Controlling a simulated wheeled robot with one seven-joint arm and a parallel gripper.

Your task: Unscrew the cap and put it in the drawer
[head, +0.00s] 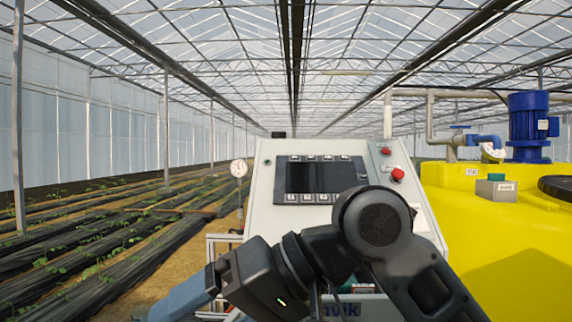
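My arm crosses the bottom middle of the head view, in front of a control cabinet. Its dark links bend down to the lower left, ending near a blue-grey piece (183,298) that runs off the bottom edge; I cannot tell what this piece is. No drawer can be made out. I cannot tell which cap is meant; a black round lid (558,187) sits on the yellow tank (480,215) at the right edge, far from my arm.
The pale control cabinet (262,205) has a dark screen (326,177) and red buttons (397,174). A blue motor (528,125) and pipes stand over the tank. A gauge (238,168) is left of the cabinet. Planted rows fill the left.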

